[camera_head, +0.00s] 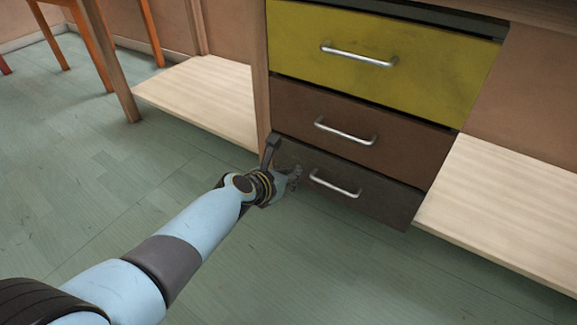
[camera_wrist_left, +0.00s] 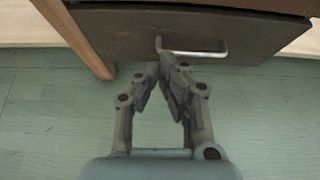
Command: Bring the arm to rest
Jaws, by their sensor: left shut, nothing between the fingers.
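My left arm reaches in from the lower left in the head view. Its gripper (camera_head: 296,174) is low in front of the left part of the dark grey bottom drawer (camera_head: 385,204). In the left wrist view the gripper (camera_wrist_left: 158,72) has its fingertips together with nothing between them. The tips appear just below the left end of the bottom drawer's metal handle (camera_wrist_left: 195,53); I cannot tell whether they touch it. My right gripper is in neither view.
Above are a brown drawer (camera_head: 405,143) and a yellow-green drawer (camera_head: 425,55), each with a metal handle. Pale low boards flank the drawers at left (camera_head: 205,95) and right (camera_head: 510,205). A wooden chair or table leg (camera_head: 112,60) stands at upper left. The green floor (camera_head: 80,190) is clear.

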